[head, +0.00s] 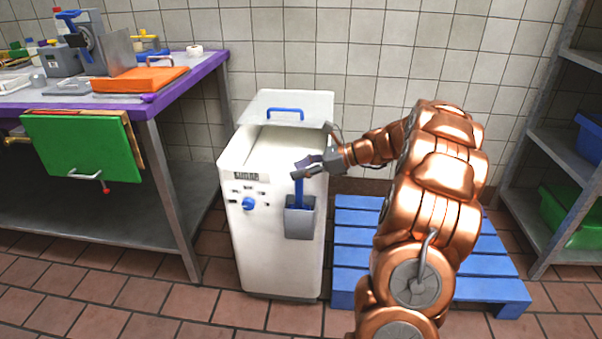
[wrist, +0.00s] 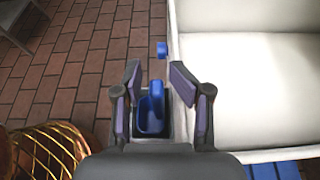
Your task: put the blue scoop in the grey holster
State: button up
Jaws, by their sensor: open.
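The blue scoop (head: 299,190) stands in the grey holster (head: 300,224) on the front of a white cabinet, its handle pointing up. The wrist view shows the scoop (wrist: 152,110) inside the holster, between and below my fingers. My gripper (head: 305,168) is open, just above the holster at the top of the handle. In the wrist view, the fingers of my gripper (wrist: 157,78) stand apart on either side of the scoop, with gaps visible. The lower part of the scoop is hidden by the holster in the head view.
The white cabinet (head: 270,265) has a blue knob (head: 249,204) and a lid with a blue handle (head: 285,112). A blue pallet (head: 352,260) lies at its right. A purple-edged worktable (head: 190,78) stands left, with a green board (head: 80,146). Shelves stand right.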

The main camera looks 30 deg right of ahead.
jog(key=p+v, duration=0.3)
jog(key=v, duration=0.9)
jog(key=s+a+n+g, duration=0.3)
jog(key=a+n+g, duration=0.4)
jog(key=a, duration=1.5)
jog(key=s+a+f+n+g+h, duration=0.1)
jog(key=s+a+n+g+h, duration=0.2)
jog(key=s+a+n, duration=0.6)
jog(key=s+f+n+g+h, duration=0.1)
jog(key=s+f+n+h, duration=0.1)
jog(key=s+n, duration=0.3)
jog(key=s+a+f+n+g+h, duration=0.1)
jog(key=s+f+n+h, duration=0.2)
jog(key=s, duration=1.1)
jog(key=shift+a+n+h, duration=0.3)
jog(key=shift+n+h, duration=0.8)
jog(key=shift+n, duration=0.1)
jog(key=shift+s, duration=0.1)
